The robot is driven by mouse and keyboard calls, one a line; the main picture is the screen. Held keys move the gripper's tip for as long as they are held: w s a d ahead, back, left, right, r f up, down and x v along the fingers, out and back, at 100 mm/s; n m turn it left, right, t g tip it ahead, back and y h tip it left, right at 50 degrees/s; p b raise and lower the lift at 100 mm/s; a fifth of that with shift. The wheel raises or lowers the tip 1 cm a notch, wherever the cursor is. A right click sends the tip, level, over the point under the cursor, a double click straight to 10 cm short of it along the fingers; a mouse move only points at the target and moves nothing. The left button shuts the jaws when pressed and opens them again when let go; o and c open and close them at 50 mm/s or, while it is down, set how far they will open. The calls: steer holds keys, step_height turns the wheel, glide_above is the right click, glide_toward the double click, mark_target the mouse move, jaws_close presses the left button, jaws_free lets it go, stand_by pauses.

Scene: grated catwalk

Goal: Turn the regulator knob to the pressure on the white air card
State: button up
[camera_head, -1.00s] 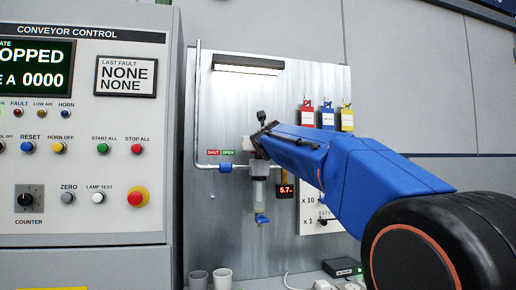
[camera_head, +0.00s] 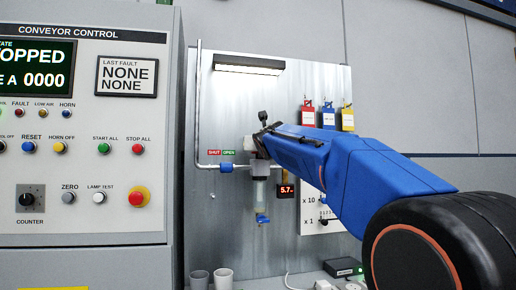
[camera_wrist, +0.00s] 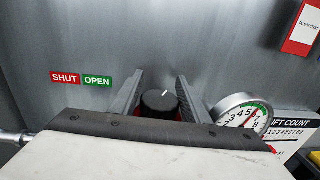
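The black regulator knob (camera_wrist: 159,103) with a white pointer line shows between the two fingers of my gripper (camera_wrist: 155,95) in the wrist view. The fingers stand on either side of it; a narrow gap seems to show at each side. In the head view my blue arm hides the knob, and my gripper (camera_head: 262,140) is mostly hidden too. A round pressure gauge (camera_wrist: 241,117) with a red needle is right of the knob. A red digital readout (camera_head: 286,190) shows 5.7. I cannot make out a white air card with a pressure on it.
A pipe with a blue valve handle (camera_head: 227,168) runs left of the regulator, under the SHUT and OPEN labels (camera_head: 221,153). Red, blue and yellow tags (camera_head: 328,116) hang at the right. Two cups (camera_head: 223,277) and a black box (camera_head: 342,267) stand below. The conveyor control cabinet (camera_head: 85,200) is at the left.

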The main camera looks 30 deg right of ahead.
steer(key=v, duration=1.7)
steer(key=shift+s, duration=0.2)
steer(key=shift+a, duration=0.1)
